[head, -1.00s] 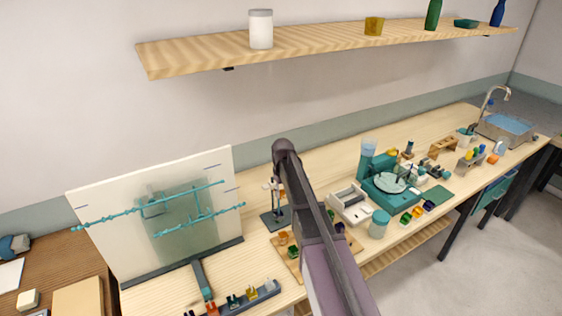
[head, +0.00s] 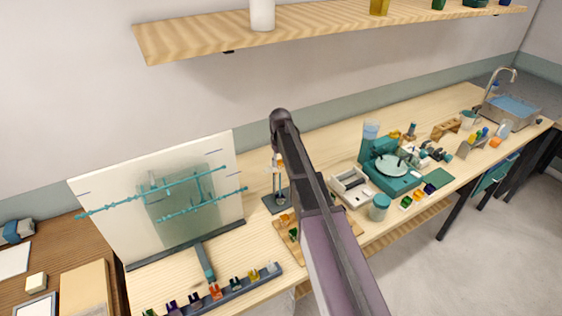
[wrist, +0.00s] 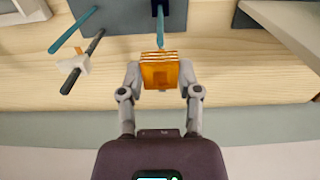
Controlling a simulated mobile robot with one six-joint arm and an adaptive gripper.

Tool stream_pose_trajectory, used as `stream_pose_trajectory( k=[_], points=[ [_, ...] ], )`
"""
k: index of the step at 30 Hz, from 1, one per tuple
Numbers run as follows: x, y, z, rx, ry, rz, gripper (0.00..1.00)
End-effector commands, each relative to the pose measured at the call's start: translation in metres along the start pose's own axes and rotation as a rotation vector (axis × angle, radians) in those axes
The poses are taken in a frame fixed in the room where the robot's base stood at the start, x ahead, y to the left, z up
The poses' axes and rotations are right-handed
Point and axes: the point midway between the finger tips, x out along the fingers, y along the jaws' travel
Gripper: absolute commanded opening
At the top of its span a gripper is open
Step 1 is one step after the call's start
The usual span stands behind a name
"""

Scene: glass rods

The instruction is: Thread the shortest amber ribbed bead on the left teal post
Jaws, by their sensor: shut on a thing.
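My gripper (wrist: 160,82) is shut on an amber ribbed bead (wrist: 160,72) in the wrist view. A teal post (wrist: 160,22) lines up with the bead, its end close to the bead's edge; I cannot tell whether it enters the hole. A second teal post (wrist: 74,29) slants to the left, apart from the bead. A dark post (wrist: 96,42) beside it carries a white piece (wrist: 72,64). The posts rise from a grey base (wrist: 118,14). In the head view the stand's base (head: 270,205) sits on the bench; my arm hides the gripper's body.
A wooden tray (head: 281,233) with small coloured pieces lies in front of the stand. A white panel (head: 105,190) with teal rods stands to the left. A white box (head: 350,188) and teal apparatus (head: 389,178) are to the right. A shelf (head: 200,41) runs above.

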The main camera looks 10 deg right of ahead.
Motion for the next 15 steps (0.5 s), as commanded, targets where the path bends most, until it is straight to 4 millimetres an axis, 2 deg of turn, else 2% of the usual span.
stream_pose_trajectory(
  k=[15],
  points=[
    [0.025,0.001,0.000,0.001,0.000,0.000,0.06]
  ],
)
